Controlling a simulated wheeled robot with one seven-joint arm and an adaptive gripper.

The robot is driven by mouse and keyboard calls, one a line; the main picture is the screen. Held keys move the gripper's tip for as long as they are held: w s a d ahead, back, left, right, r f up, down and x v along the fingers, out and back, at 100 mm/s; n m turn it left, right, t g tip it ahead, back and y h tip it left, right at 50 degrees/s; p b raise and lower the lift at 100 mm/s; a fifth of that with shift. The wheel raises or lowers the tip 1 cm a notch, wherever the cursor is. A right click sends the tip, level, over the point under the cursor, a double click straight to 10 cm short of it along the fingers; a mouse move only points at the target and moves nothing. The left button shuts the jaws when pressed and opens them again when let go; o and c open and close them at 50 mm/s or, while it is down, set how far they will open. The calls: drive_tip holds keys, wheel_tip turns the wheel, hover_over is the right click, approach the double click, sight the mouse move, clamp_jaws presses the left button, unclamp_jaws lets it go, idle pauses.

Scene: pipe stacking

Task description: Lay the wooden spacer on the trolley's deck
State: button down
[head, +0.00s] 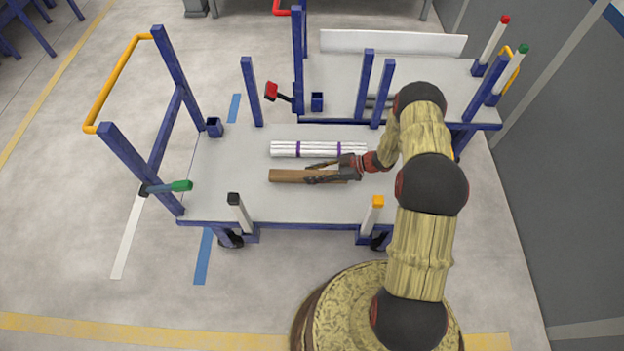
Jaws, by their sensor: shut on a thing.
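The wooden spacer (290,175) is a brown bar, level and running left to right in the head view. My gripper (318,174) is shut on it near its right half, with the fingers coming from the right. The spacer is over the middle of the grey deck (220,200) of the blue trolley, just in front of a white pipe bundle. I cannot tell whether the spacer touches the deck or hangs slightly above it. The gripper fingers hide part of its right half.
Blue posts (252,92) rise along the trolley's far side. White stakes with black (240,212) and orange (373,217) tops stand at the near edge. The deck's left part is clear.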

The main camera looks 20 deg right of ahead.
drive_tip(key=shift+w+a+f+b, duration=0.1)
drive_tip(key=shift+f+b, duration=0.1)
drive_tip(key=shift+f, duration=0.4)
drive_tip(key=shift+w+d+f+b, duration=0.1)
drive_tip(key=shift+f+b, duration=0.15)
drive_tip(key=shift+f, duration=0.35)
drive_tip(key=shift+w+a+f+b, duration=0.1)
drive_tip(key=shift+f+b, duration=0.1)
drive_tip(key=shift+f, duration=0.4)
drive_tip(key=shift+f, duration=0.15)
drive_tip(key=c, duration=1.5)
unclamp_jaws()
drive_tip(key=shift+o, duration=0.6)
